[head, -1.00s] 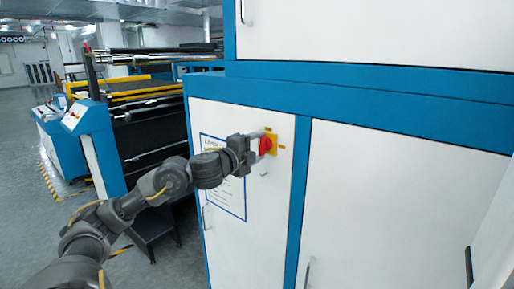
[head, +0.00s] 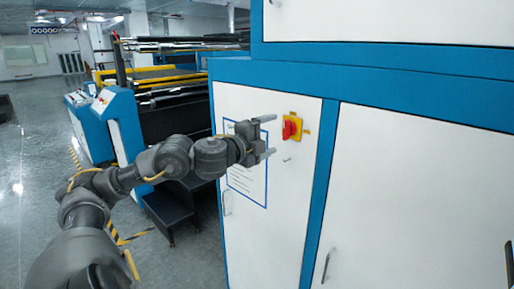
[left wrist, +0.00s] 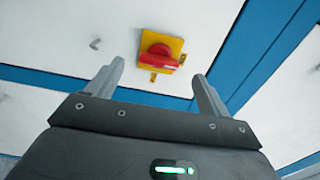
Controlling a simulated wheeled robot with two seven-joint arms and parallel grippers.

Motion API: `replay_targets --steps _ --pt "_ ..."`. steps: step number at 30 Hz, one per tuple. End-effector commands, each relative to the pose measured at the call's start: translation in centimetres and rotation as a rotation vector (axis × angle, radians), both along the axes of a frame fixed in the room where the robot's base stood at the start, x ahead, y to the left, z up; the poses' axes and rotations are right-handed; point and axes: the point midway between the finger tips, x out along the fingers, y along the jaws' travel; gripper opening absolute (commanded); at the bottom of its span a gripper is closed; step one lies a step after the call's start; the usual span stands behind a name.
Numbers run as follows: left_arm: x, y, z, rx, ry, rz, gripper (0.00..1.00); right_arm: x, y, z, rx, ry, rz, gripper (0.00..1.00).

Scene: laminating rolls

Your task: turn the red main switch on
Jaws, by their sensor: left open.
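The red main switch (head: 288,129) is a red rotary knob on a yellow square plate (head: 297,122), mounted on a white cabinet door. In the left wrist view the red knob (left wrist: 158,61) shows ahead of the fingers, near the middle between them, with its handle lying roughly crosswise. My left gripper (head: 270,136) is open, its two fingers (left wrist: 158,80) pointing at the door, just left of the switch in the head view. Nothing is between the fingers, and they look apart from the knob. My right gripper is not in view.
The white door has a printed notice (head: 247,180) and metal handle (head: 227,203). A small key-like fitting (head: 286,159) sits below the switch. Blue framing (head: 320,195) edges the door. A roller machine (head: 175,100) stands behind left; open grey floor (head: 30,200) lies left.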

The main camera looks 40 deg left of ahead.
Motion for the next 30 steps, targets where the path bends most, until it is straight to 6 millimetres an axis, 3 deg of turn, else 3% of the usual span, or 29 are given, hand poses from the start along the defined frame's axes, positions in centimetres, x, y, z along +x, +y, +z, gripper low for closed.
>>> replay_targets --steps 1,8,18,30 --pt "-0.6 0.0 -0.9 0.007 0.003 -0.001 0.80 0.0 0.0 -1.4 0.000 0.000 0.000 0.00" --pt "-2.9 -0.1 -0.8 0.005 0.001 -0.001 0.80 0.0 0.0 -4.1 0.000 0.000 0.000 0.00" --pt "-5.3 -0.2 -0.1 -0.001 -0.002 -0.003 0.80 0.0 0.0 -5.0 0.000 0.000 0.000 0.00" --pt "-5.5 -0.1 0.0 -0.001 0.000 0.000 0.80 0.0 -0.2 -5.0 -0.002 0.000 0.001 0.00"
